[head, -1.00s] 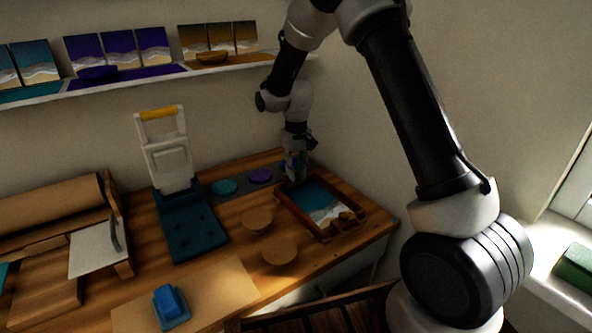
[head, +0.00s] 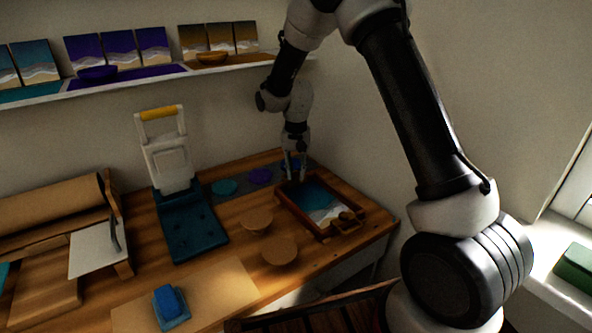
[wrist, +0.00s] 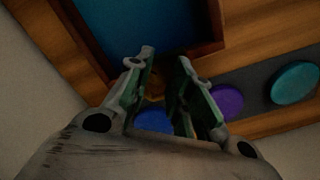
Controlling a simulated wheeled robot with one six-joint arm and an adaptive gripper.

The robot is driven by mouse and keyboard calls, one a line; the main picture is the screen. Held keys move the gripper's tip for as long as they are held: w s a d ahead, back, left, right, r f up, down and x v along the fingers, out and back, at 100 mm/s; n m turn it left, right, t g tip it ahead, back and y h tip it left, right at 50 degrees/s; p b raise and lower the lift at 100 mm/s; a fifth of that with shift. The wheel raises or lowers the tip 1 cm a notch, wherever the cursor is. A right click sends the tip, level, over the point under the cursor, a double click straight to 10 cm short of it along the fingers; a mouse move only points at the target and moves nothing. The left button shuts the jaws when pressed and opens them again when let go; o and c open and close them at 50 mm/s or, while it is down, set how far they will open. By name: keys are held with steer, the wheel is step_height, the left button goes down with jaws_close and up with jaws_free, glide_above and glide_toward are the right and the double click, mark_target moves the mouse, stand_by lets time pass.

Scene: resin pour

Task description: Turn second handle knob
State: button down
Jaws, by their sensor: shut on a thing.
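A framed tray (head: 287,203) with a wooden rim and a blue-and-white seascape inside lies at the right of the bench. Its near right end carries a wooden handle with knobs (head: 348,217). My gripper (head: 293,178) points down at the tray's far left corner. In the wrist view, my gripper (wrist: 166,60) is shut on a small brown knob (wrist: 156,88) just outside the tray frame (wrist: 215,25). The fingers hide most of this knob, and its turn angle cannot be told.
Blue (wrist: 153,121), purple (head: 260,176) and teal (head: 224,187) discs lie on a grey strip beside my gripper. Two round wooden pieces (head: 257,219) lie left of the tray. A teal-based press (head: 190,235) stands further left. The wall is close behind.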

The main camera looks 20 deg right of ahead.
mark_target(296, 173)
steer(key=shift+m, duration=3.6)
steer(key=c, duration=1.2)
jaws_free()
step_height(296, 173, up, 12)
